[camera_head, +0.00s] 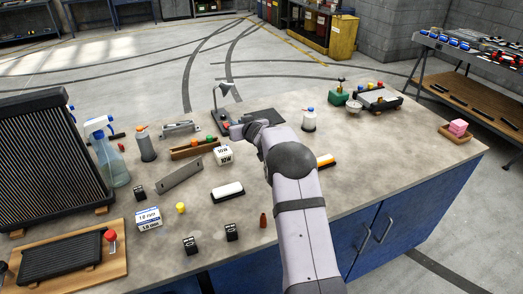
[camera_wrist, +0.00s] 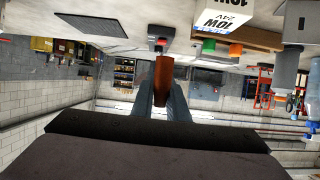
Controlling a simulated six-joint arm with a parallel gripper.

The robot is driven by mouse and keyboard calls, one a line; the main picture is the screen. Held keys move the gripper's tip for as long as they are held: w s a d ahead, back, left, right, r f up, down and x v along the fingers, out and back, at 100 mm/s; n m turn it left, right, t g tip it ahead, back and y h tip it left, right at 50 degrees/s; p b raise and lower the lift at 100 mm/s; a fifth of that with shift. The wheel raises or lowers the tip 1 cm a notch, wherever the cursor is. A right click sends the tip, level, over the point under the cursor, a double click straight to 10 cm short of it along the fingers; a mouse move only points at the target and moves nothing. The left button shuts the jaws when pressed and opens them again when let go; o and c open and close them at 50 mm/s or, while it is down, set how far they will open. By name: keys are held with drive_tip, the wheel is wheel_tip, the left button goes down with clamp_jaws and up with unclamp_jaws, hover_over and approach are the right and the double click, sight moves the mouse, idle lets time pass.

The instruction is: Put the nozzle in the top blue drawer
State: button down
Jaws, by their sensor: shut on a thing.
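My gripper (camera_wrist: 163,100) is shut on a copper-brown tapered piece, which looks like the nozzle (camera_wrist: 164,76), in the wrist view. That view is upside down. In the head view my gripper (camera_head: 238,130) is over the back middle of the bench, near the lamp, and my arm hides much of it. I cannot make out the nozzle there. The blue bench front (camera_head: 345,248) shows at the lower right with doors and handles. No open drawer is in view, and the top blue drawer cannot be told apart.
A lamp (camera_head: 226,92) stands just beyond my gripper. A wooden tray (camera_head: 194,149) and a white 10W box (camera_head: 222,155) are close to its left. The right bench top (camera_head: 415,140) is mostly clear.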

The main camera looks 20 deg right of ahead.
sight(240, 154)
drive_tip(key=shift+f, duration=5.25)
drive_tip(key=shift+f, duration=0.1)
drive_tip(key=c, duration=2.2)
unclamp_jaws()
drive_tip(key=shift+f, duration=0.1)
drive_tip(key=shift+o, duration=0.9)
drive_tip(key=shift+s+r, duration=0.1)
drive_tip(key=shift+r, duration=0.1)
drive_tip(key=b+v, duration=0.3)
drive_tip(key=v, duration=0.8)
drive_tip(key=shift+s+r, duration=0.2)
drive_tip(key=shift+s, duration=0.1)
drive_tip(key=shift+o, duration=0.6)
drive_tip(key=shift+s, duration=0.1)
